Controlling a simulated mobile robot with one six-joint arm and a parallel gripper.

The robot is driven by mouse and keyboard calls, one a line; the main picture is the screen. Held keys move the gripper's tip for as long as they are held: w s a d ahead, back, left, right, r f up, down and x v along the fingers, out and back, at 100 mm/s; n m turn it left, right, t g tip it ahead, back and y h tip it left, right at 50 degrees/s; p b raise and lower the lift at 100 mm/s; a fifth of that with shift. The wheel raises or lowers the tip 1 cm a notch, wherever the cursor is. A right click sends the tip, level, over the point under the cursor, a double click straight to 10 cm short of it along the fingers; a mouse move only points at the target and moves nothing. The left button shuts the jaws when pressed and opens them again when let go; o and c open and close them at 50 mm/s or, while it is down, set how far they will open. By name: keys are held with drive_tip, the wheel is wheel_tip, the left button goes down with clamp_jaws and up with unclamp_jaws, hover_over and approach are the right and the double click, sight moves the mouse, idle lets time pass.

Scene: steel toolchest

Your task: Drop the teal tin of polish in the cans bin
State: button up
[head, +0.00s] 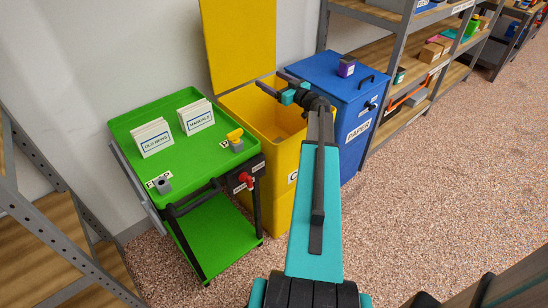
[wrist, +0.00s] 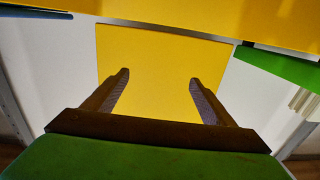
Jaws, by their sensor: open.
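The cans bin is most likely the yellow bin (head: 262,113), whose label is mostly hidden by my arm and shows only a "C". Its yellow lid (head: 238,42) stands upright and open at the back; the lid also fills the middle of the wrist view (wrist: 160,55). My gripper (head: 268,79) is over the bin's opening, toward the lid. In the wrist view my gripper (wrist: 159,77) has its fingers wide apart with nothing between them. I see no teal tin in either view. The bottom of the bin is hidden.
A green trolley (head: 190,150) with card stacks and a yellow-topped item stands left of the bin. Metal shelving (head: 400,50) is beyond. Speckled floor is clear at right.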

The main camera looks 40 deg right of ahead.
drive_tip(key=s+a+r+p, duration=0.1)
drive_tip(key=s+a+r, duration=0.2)
drive_tip(key=s+a, duration=0.7)
drive_tip(key=shift+s+r+p, duration=0.3)
drive_tip(key=shift+s+r, duration=0.1)
drive_tip(key=shift+s, duration=0.85)
drive_tip(key=shift+s, duration=0.1)
idle(0.8)
